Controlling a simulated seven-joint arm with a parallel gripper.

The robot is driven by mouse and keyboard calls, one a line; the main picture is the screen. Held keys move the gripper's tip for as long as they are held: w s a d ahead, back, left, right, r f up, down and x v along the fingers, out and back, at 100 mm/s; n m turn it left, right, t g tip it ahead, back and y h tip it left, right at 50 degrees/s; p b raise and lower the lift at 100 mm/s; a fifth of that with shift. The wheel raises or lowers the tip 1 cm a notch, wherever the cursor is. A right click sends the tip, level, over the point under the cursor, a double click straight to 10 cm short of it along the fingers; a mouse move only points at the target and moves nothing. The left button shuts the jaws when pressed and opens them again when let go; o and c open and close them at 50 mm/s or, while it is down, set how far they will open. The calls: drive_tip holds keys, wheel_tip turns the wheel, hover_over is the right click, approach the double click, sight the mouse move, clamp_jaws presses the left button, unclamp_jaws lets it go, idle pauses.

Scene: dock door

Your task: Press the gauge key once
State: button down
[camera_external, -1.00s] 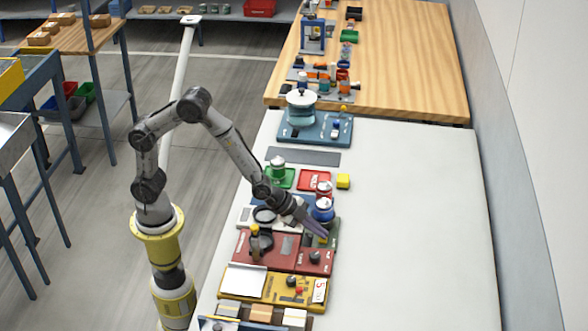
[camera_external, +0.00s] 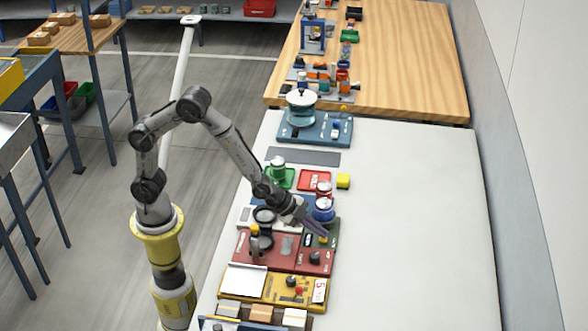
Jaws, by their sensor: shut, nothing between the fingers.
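My gripper (camera_external: 322,234) is shut and empty, its fingers pointing down to the right. Its tips are over or at a small dark green device (camera_external: 333,229) behind the red panel. A small yellowish spot, perhaps a key, shows at the tips. I cannot tell whether the fingers touch it. No part in view is clearly labelled as the gauge key, and the fingers partly hide the green device.
A red panel (camera_external: 245,249) and a yellow panel (camera_external: 258,296) lie on the near side. Blue (camera_external: 323,205) and red cans stand just beyond my gripper. The white table (camera_external: 420,220) is clear to the right.

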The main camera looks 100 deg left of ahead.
sight(318, 240)
drive_tip(key=shift+r, duration=0.5)
drive_tip(key=shift+r, duration=2.5)
